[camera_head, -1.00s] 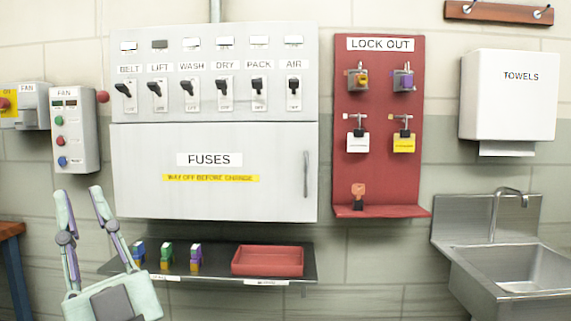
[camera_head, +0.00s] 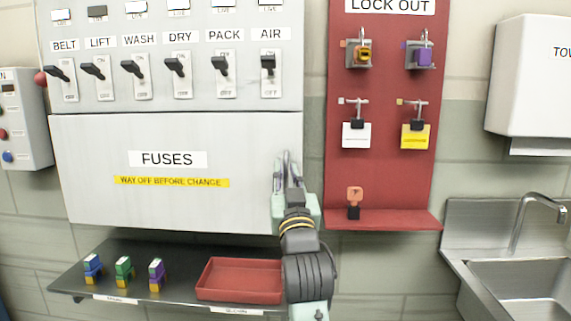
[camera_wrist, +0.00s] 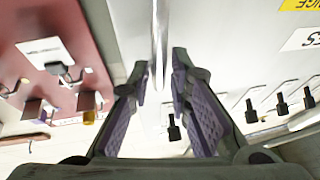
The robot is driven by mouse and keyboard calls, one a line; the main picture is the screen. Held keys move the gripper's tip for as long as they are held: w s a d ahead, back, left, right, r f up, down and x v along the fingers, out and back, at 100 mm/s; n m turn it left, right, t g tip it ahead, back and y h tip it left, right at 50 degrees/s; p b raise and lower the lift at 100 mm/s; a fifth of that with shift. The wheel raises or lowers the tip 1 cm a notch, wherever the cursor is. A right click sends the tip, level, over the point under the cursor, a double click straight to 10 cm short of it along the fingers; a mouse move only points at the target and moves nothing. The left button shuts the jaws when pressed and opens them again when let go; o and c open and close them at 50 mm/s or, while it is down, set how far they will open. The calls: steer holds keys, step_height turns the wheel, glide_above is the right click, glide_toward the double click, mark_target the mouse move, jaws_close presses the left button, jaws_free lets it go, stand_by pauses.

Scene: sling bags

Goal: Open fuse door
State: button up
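The fuse door (camera_head: 110,190) is a grey panel labelled FUSES with a yellow strip, below a row of switches, and it looks shut. My gripper (camera_head: 286,168) is at the door's right edge, in front of the handle, which it mostly hides in the head view. In the wrist view the bright bar of the handle (camera_wrist: 160,35) runs from the top edge down between the fingertips. My gripper (camera_wrist: 160,70) is open there, with a gap between its two purple-padded fingers. I cannot tell whether either finger touches the handle.
A red lock-out board (camera_head: 385,185) with several padlocks stands close right of my gripper. A shelf (camera_head: 180,290) below holds several coloured fuses and a red tray (camera_head: 240,292). A sink (camera_head: 510,285) and a towel box (camera_head: 530,80) are further right.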

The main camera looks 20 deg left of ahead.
steer(key=shift+x, duration=0.85)
steer(key=shift+c, duration=0.4)
jaws_close()
